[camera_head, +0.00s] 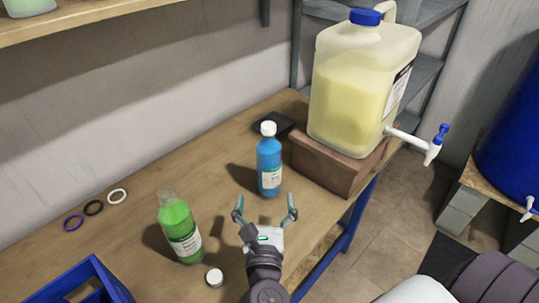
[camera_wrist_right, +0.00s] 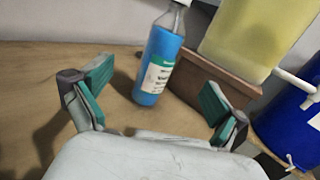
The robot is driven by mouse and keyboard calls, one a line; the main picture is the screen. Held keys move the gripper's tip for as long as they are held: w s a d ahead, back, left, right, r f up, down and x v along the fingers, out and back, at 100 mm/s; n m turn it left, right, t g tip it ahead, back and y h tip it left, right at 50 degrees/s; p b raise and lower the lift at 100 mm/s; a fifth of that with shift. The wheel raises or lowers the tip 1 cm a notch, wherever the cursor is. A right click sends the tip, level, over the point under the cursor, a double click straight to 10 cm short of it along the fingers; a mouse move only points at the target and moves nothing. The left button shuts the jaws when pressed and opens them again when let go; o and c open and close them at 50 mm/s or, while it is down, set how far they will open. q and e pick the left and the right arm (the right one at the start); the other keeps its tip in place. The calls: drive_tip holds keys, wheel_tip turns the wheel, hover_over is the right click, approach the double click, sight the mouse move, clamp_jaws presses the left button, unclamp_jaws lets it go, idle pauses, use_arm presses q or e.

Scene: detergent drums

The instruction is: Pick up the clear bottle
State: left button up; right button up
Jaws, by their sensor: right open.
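A clear bottle (camera_head: 268,158) of blue liquid with a white cap and a pale label stands upright on the wooden table; it also shows in the right wrist view (camera_wrist_right: 163,46), past the fingertips. A second clear bottle (camera_head: 179,228), holding green liquid, stands nearer the front left with no cap on it. A loose white cap (camera_head: 214,277) lies beside it. My right gripper (camera_head: 265,206) is open and empty, just in front of the blue bottle, its spread fingers pointing towards it. In the right wrist view its fingers (camera_wrist_right: 155,98) frame a gap. My left gripper is not in view.
A large drum (camera_head: 347,98) of yellow liquid with a tap sits on a brown block (camera_head: 322,172) right of the blue bottle. A dark flat object (camera_head: 287,122) lies behind.

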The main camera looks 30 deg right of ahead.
sight(269, 167)
drive_tip(key=shift+m+g, duration=0.4)
drive_tip(key=shift+m, duration=0.2)
drive_tip(key=p+x, duration=0.1)
drive_tip(key=x, duration=0.3)
drive_tip(key=p+x, duration=0.1)
drive_tip(key=x, duration=0.3)
drive_tip(key=shift+d+f, duration=0.25)
drive_tip(key=shift+d, duration=0.05)
drive_tip(key=shift+w+d, duration=0.1)
drive_tip(key=shift+w+d+r, duration=0.1)
drive_tip(key=shift+w+r, duration=0.05)
drive_tip(key=shift+w, duration=0.1)
drive_tip(key=p+x, duration=0.1)
drive_tip(key=x, duration=0.1)
drive_tip(key=r+p+x, duration=0.1)
drive_tip(key=x, duration=0.1)
drive_tip(key=shift+w, duration=0.2)
drive_tip(key=shift+w+f, duration=0.1)
drive_tip(key=shift+w, duration=0.05)
drive_tip(key=shift+c, duration=0.7)
drive_tip(key=c, duration=1.6)
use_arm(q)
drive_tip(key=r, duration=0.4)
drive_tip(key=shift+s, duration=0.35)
use_arm(e)
drive_tip(key=shift+c, duration=0.2)
